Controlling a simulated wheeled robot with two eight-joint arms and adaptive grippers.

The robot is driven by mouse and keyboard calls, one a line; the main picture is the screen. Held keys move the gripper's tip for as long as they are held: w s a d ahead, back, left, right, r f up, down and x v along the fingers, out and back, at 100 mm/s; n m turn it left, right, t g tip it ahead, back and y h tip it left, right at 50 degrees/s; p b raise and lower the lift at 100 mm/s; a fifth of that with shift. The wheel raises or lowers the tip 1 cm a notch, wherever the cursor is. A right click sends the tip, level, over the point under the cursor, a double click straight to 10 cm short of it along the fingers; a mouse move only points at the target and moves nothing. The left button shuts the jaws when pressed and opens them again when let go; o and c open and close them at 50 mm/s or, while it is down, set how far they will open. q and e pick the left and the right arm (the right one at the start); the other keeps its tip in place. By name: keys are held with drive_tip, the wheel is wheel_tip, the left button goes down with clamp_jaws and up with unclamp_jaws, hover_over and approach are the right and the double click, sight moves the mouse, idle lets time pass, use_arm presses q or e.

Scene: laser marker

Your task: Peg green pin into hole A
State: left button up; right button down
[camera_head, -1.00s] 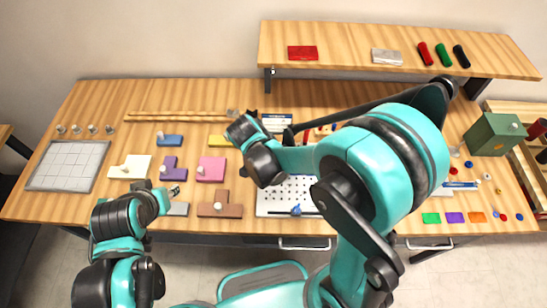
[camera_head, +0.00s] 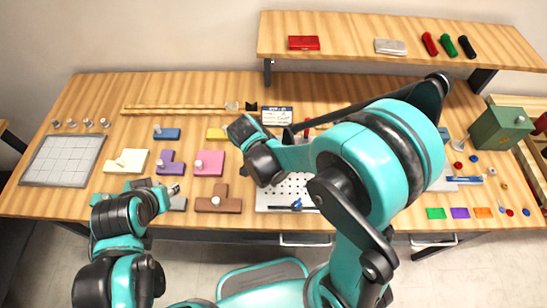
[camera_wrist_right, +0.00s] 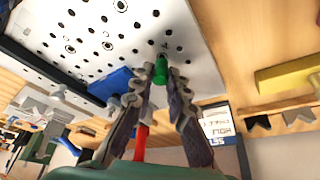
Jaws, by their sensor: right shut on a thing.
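The white pegboard (camera_head: 285,203) with rows of round holes lies near the front middle of the table, partly hidden by my right arm. It fills the upper left of the right wrist view (camera_wrist_right: 110,35). My right gripper (camera_wrist_right: 160,78) is shut on the green pin (camera_wrist_right: 161,68), with the pin's end at or very near the board's surface. I cannot tell whether it is inside a hole, nor which hole is A. In the head view, my right fingertips are hidden behind the wrist. My left gripper (camera_head: 173,190) is over the front left of the table, its jaws unclear.
Coloured blocks with knobs, such as a pink one (camera_head: 209,163) and a brown one (camera_head: 215,205), lie left of the board. A grid plate (camera_head: 62,160) is at far left. A green box (camera_head: 500,128) stands at right. A raised shelf (camera_head: 350,40) spans the back right.

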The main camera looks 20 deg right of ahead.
drive_tip(key=shift+f+b, duration=0.45)
drive_tip(key=shift+f, duration=0.05)
drive_tip(key=c, duration=1.4)
unclamp_jaws()
drive_tip(key=v, duration=1.2)
drive_tip(key=shift+d, duration=0.15)
drive_tip(key=s+d+n+t+y, duration=0.1)
drive_tip(key=s+d+n, duration=0.1)
drive_tip(key=d+n, duration=0.1)
drive_tip(key=s+d+r+n+t+y, duration=0.1)
drive_tip(key=s+d+n+t, duration=0.1)
drive_tip(key=n, duration=0.3)
drive_tip(key=s+d+r+n+t+y, duration=0.1)
drive_tip(key=s+d+n+y, duration=0.1)
drive_tip(key=s+d+n, duration=0.1)
drive_tip(key=shift+s+d+n+t, duration=0.3)
drive_tip(key=shift+d+n+t, duration=0.15)
drive_tip(key=shift+n, duration=0.15)
